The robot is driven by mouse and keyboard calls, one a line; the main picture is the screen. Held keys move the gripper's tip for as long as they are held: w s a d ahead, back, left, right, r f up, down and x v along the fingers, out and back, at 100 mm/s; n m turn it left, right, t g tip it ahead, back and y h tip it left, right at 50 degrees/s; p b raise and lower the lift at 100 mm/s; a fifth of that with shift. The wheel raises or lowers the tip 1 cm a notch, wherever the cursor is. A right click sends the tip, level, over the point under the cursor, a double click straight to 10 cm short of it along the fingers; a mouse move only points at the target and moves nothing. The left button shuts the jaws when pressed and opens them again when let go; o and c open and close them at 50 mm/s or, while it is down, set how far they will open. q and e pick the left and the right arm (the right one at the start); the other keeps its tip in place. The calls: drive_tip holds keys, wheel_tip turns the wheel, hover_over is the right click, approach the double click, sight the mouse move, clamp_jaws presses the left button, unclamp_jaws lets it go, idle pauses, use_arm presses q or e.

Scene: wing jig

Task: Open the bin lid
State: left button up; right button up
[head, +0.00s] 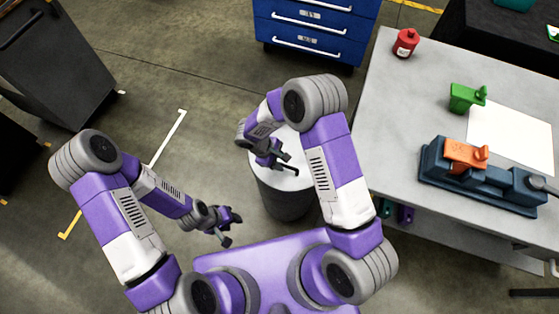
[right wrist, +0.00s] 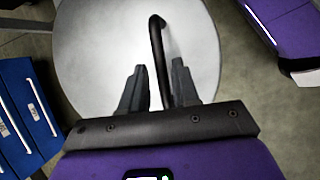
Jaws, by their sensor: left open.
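The bin (head: 287,203) is a dark round can standing on the floor in the head view. Its pale round lid (head: 302,181) lies on top; the right wrist view shows the lid (right wrist: 95,45) from above, with a black bar handle (right wrist: 157,40) on it. My right gripper (head: 279,160) is over the lid. In the right wrist view its fingers (right wrist: 160,80) stand apart, one on each side of the handle, with a gap visible on the left. My left gripper (head: 232,228) is open and empty above the floor, left of the bin.
A grey workbench (head: 390,110) stands close on the right, bearing a blue jig (head: 500,190) with an orange part, a green part (head: 465,97) and a red bottle (head: 405,43). A blue drawer cabinet (head: 320,30) stands behind.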

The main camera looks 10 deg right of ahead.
clamp_jaws()
drive_tip(key=shift+w+r, duration=0.1)
drive_tip(key=shift+r, duration=0.1)
idle(0.3)
